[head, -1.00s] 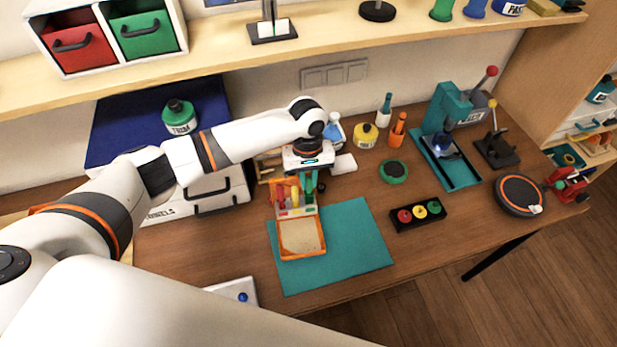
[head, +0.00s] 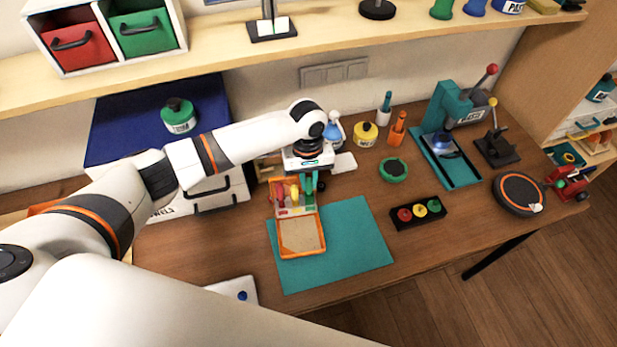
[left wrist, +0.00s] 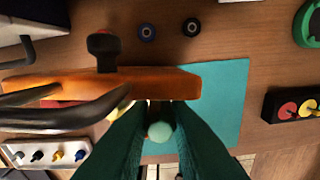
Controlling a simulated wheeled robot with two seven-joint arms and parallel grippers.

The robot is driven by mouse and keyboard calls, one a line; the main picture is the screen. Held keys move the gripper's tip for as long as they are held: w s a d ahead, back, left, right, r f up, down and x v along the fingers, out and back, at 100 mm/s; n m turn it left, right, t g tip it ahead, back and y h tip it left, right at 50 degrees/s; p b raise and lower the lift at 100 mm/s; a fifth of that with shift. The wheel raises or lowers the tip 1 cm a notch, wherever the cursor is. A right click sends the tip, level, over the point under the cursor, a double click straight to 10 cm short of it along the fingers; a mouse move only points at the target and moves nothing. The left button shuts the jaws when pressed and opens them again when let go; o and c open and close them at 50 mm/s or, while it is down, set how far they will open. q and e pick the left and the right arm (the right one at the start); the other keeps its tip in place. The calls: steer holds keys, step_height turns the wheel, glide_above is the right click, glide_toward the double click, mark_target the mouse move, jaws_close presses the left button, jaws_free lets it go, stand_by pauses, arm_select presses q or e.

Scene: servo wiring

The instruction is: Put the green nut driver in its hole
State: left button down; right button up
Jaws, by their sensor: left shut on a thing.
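My left gripper (head: 309,188) points down at the right end of an orange-framed tool holder (head: 299,212). In the left wrist view its two dark teal fingers (left wrist: 161,140) are shut on the green nut driver (left wrist: 160,131), whose round pale-green end shows between them. The driver's lower part is hidden, so I cannot tell whether it is in a hole. Red and yellow handles (head: 283,191) stand in the holder left of the gripper. In the left wrist view the holder's orange edge (left wrist: 175,83) runs just beside the fingers. My right gripper is out of view.
The holder's tray (head: 300,240) lies on a teal mat (head: 352,245). A black box with coloured buttons (head: 418,213) and a green round dish (head: 394,169) are to the right. White drawers (head: 205,195) stand at left. The mat's right part is clear.

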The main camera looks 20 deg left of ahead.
arm_select(q)
steer(key=shift+f, duration=0.55)
steer(key=c, duration=0.8)
jaws_free()
steer(key=shift+d, duration=0.1)
steer(key=shift+w+r, duration=0.1)
steer(key=shift+r, duration=1.05)
steer(key=shift+w+a+r, duration=0.1)
steer(key=shift+r, duration=1.1)
steer(key=shift+w+a+r, duration=0.1)
steer(key=shift+r, duration=1.05)
steer(key=shift+s, duration=0.1)
